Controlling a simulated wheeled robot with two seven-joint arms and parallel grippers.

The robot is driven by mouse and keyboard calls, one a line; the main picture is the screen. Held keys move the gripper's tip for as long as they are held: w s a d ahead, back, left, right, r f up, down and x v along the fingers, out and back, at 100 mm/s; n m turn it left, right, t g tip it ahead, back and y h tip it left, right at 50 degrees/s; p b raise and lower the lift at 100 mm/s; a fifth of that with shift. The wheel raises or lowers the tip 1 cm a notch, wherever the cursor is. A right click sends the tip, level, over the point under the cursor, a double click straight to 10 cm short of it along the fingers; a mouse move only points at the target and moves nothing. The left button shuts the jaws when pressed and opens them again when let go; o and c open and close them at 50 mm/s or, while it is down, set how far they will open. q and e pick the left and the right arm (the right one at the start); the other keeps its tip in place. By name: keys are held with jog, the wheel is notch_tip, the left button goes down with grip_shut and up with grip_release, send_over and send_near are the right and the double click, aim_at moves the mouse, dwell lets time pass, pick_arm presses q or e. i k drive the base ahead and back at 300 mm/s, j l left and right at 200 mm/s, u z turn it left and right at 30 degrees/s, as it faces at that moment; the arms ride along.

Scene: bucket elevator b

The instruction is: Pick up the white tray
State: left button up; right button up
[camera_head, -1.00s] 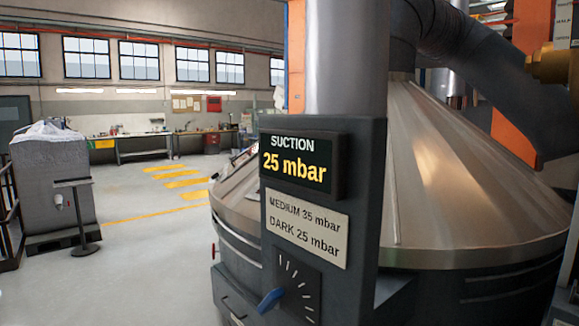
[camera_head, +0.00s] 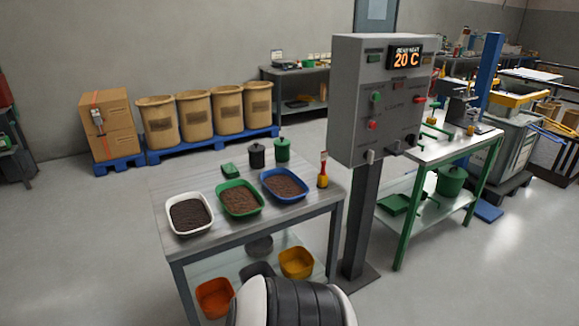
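The white tray (camera_head: 210,222) stands at the left front of a grey-topped table (camera_head: 170,190) and holds dark brown granular material. It is upright, and nothing touches it from above. A green tray (camera_head: 259,207) with brown material stands to its right, and a blue tray (camera_head: 304,190) stands beyond that. Neither of my grippers is in view. A black and white rounded part at the bottom edge appears to be mine.
A grey control box (camera_head: 345,110) on a post stands right of the table. Black (camera_head: 257,156) and green (camera_head: 282,150) canisters stand behind the trays. Orange (camera_head: 213,298) and yellow (camera_head: 297,262) bins are on the lower shelf. Floor is clear at left.

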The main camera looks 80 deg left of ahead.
aim_at(189, 215)
jog(key=u, duration=3.5)
